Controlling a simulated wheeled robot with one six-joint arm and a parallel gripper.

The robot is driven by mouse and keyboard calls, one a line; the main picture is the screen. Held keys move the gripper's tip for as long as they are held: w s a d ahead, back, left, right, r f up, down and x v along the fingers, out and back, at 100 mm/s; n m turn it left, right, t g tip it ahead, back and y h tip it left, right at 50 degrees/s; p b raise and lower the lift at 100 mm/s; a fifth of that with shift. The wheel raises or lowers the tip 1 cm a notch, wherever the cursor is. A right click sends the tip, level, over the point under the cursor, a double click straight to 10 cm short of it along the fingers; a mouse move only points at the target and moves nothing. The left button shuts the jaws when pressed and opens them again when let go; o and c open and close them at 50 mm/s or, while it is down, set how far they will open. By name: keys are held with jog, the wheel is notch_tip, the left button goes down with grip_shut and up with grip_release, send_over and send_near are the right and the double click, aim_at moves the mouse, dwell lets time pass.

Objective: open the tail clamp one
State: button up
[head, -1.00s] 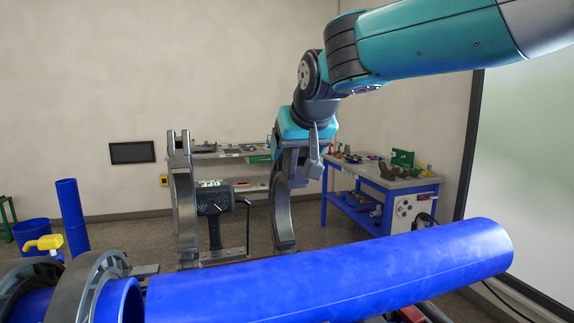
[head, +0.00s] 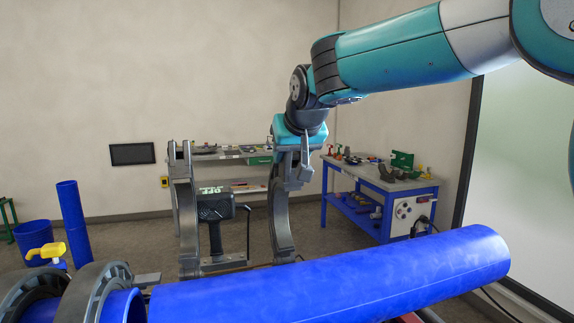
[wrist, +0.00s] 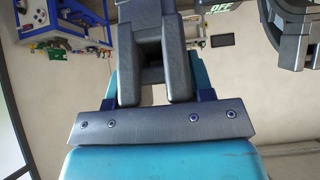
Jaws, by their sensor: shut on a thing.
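A grey curved clamp half (head: 279,222) stands raised behind the long blue pipe, in the middle of the head view. My gripper (head: 288,158) is at its upper end and appears shut on it; the teal wrist is just above. The exact grip is hard to make out. In the wrist view my gripper's grey fingers (wrist: 163,62) point away from the camera, and the part between their tips is mostly hidden. Another grey raised clamp half (head: 184,212) stands to the left, apart from my gripper. No label shows which clamp is tail clamp one.
The long blue pipe (head: 330,279) crosses the foreground. Grey ring clamps (head: 100,284) hold a shorter blue pipe at lower left. A dark heater unit marked OFF (head: 214,207) sits between the raised halves. A blue workbench (head: 378,196) stands behind on the right.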

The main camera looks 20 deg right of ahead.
jog(key=shift+w+r, duration=0.1)
jog(key=shift+w, duration=0.6)
jog(key=w+p, duration=0.1)
jog(key=w, duration=0.1)
jog(key=w+p, duration=0.2)
jog(key=shift+r, duration=0.2)
jog(key=shift+w+f+p, duration=0.15)
jog(key=shift+w+p, duration=0.3)
jog(key=shift+p, duration=0.05)
jog(key=shift+f, duration=0.1)
